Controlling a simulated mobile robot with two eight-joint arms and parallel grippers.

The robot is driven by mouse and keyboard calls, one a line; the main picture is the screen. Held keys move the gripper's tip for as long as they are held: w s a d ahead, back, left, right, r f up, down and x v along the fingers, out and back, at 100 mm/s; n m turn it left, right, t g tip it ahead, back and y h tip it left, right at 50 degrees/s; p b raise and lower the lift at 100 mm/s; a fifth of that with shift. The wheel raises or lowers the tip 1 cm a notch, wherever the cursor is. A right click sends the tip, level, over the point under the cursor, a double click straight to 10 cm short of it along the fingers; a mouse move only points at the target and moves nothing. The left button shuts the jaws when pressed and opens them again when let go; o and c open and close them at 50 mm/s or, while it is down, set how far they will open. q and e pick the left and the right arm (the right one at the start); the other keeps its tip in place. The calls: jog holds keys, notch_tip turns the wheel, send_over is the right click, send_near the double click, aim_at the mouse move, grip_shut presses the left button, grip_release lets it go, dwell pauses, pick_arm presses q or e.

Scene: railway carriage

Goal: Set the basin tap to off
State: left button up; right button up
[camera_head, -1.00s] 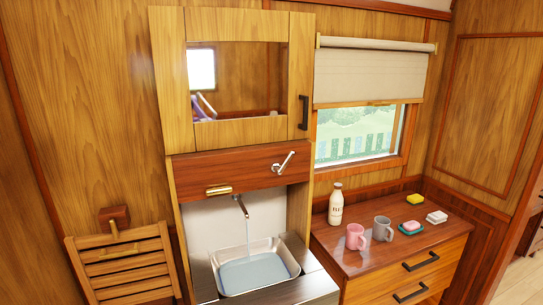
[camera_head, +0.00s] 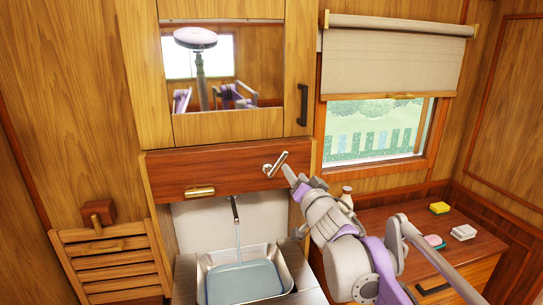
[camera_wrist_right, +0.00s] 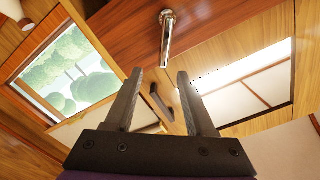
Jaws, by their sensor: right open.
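The basin tap's silver lever (camera_head: 275,165) is on the red-brown panel above the basin, slanting up to the right. In the right wrist view the lever (camera_wrist_right: 166,38) shows beyond my fingertips. Water runs from the spout (camera_head: 235,208) below the panel into the steel basin (camera_head: 286,258), which holds water. My right gripper (camera_head: 290,177) is just right of and below the lever. In the wrist view my right gripper (camera_wrist_right: 160,75) is open and empty, apart from the lever. My left gripper is not in view.
A mirror cabinet (camera_head: 295,60) is above the panel, its mirror reflecting my body. A window (camera_head: 370,128) is to the right. The counter (camera_head: 400,212) carries a yellow sponge (camera_head: 440,208), soap and a bottle partly behind my arm. A slatted wooden rack (camera_head: 110,265) is at left.

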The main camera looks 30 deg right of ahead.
aim_at(283, 159)
jog(key=x, duration=0.3)
jog(key=p+x, duration=0.1)
jog(key=x, duration=0.2)
jog(key=p+x, duration=0.1)
jog(key=x, duration=0.3)
jog(key=shift+a+r, duration=0.35)
jog(key=shift+r, duration=0.05)
jog(key=shift+w+d+f, duration=0.1)
jog(key=shift+w+d, duration=0.05)
jog(key=shift+w, duration=0.4)
grip_shut()
dwell(0.5)
